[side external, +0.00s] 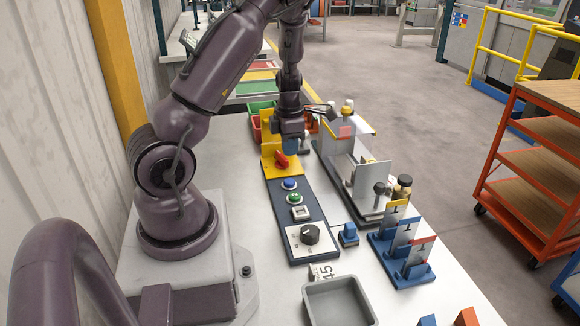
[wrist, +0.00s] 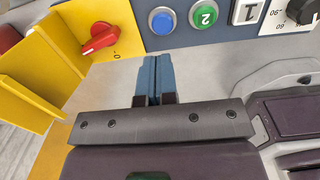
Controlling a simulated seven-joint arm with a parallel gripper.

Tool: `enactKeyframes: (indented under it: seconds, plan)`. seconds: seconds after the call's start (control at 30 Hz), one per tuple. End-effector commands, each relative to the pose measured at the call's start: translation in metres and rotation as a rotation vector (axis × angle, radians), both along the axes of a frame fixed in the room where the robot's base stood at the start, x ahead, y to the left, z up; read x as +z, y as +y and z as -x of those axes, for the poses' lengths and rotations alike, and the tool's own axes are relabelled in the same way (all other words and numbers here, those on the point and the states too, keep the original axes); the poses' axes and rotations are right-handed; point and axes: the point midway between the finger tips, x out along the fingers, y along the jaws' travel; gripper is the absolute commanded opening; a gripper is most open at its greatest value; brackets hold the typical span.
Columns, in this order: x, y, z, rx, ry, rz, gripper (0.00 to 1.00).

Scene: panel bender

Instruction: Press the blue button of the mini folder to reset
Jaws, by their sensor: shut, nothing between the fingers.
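The blue button (side external: 289,184) sits on the dark blue control panel (side external: 310,229), between a red rotary switch (side external: 281,160) on a yellow plate and a green button (side external: 294,198). In the wrist view the blue button (wrist: 162,20) is round with a pale ring, just beyond my fingertips and unobstructed. My gripper (wrist: 154,66) is shut with its blue fingers together and nothing between them. In the side external view my gripper (side external: 291,146) hangs pointing down, near the red switch. I cannot tell its exact height. The mini folder (side external: 350,175) stands right of the panel.
A black knob (side external: 310,234) on a white plate is at the panel's near end. A blue tool rack (side external: 402,255), a small blue block (side external: 349,234) and a grey tray (side external: 339,303) stand nearby. Yellow upright plates (wrist: 45,60) stand close to my fingers' left.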

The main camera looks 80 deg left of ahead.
Motion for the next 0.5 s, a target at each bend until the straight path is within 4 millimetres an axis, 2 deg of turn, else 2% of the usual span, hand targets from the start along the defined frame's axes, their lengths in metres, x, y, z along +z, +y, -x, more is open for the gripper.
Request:
enactKeyframes:
  seconds: [0.1,0.2,0.33,0.5]
  plan:
    - [0.024,0.000,-0.001,-0.002,-0.003,-0.002,0.00]
    - [0.037,0.000,-0.001,-0.002,-0.002,-0.002,0.00]
    - [0.046,0.000,0.000,0.000,0.000,-0.001,0.00]
    - [0.049,0.000,0.000,0.001,0.001,0.000,0.00]
